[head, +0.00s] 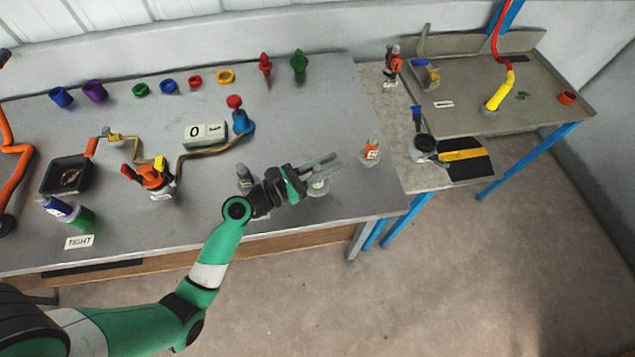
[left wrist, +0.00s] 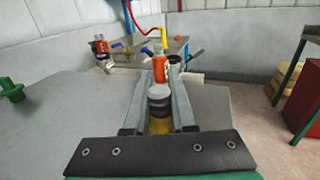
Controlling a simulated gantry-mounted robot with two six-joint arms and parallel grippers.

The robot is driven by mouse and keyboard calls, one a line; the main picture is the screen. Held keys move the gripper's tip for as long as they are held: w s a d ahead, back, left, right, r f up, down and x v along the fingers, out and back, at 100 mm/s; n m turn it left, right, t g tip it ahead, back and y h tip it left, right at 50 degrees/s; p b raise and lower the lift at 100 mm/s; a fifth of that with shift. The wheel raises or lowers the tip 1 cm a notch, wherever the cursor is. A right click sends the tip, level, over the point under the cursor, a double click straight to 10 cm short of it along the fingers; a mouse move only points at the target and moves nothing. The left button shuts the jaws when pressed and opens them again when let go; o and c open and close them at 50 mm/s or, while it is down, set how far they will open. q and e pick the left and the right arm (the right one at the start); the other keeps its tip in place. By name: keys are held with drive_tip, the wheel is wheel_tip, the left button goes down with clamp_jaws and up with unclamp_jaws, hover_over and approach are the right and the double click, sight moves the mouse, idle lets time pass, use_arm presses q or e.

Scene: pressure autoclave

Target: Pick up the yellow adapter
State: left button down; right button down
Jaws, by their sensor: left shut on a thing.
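My left gripper (head: 332,162) is over the front right part of the grey table. In the left wrist view its two fingers (left wrist: 158,88) are shut on a grey, stepped cylinder (left wrist: 159,96) with yellow near its lower end, which looks like the yellow adapter. In the head view this adapter (head: 318,188) is largely hidden under the fingers, and I cannot tell whether it touches the table. A separate yellow ring (head: 226,76) lies at the back of the table. My right gripper is not in view.
An orange fitting (head: 371,149) stands just beyond the fingertips. A dark grey fitting (head: 245,177) stands left of my gripper. A blue valve with a red knob (head: 241,120) and a counter box (head: 205,134) are behind. A side table (head: 560,75) stands at right.

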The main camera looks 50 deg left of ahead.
sight(327, 182)
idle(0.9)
use_arm(q)
drive_tip(key=shift+r+p, duration=0.3)
drive_tip(key=shift+p, duration=0.05)
drive_tip(key=s+d+r+p, duration=0.7)
drive_tip(key=s+r+p, duration=0.3)
drive_tip(key=s+r, duration=0.1)
drive_tip(key=shift+s+d+r, duration=0.35)
drive_tip(key=shift+s+r, duration=0.05)
drive_tip(key=shift+r, duration=0.3)
